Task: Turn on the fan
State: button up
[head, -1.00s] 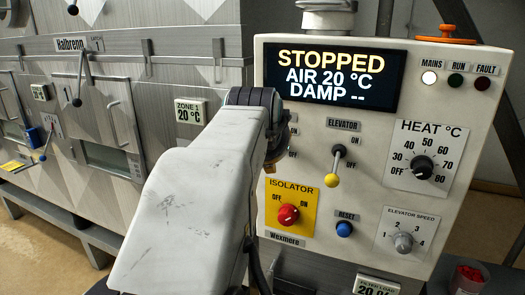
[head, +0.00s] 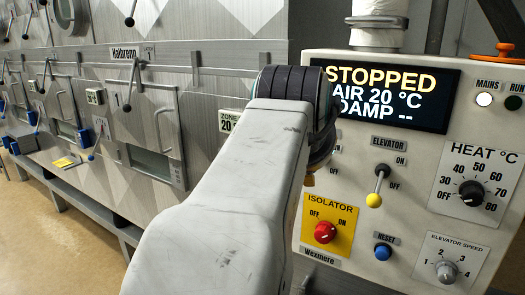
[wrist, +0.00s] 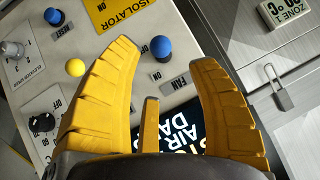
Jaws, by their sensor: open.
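The fan switch (wrist: 160,46), a lever with a blue ball end, shows in the wrist view beside its FAN and ON labels. In the head view my arm hides it. My gripper (wrist: 163,58) is open, with two yellow fingers on either side of the blue ball in the picture. The ball appears beyond the fingertips; I cannot tell how far, and no contact shows. The display (head: 385,97) reads STOPPED, AIR 20 °C, DAMP --.
The elevator lever (head: 374,200) with a yellow ball hangs down, right of my arm. Near it are the red isolator knob (head: 325,232), blue reset button (head: 383,252), heat dial (head: 472,193) and speed knob (head: 447,272). The mains lamp (head: 484,99) is lit white.

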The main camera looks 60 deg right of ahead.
jog(key=shift+v, duration=1.75)
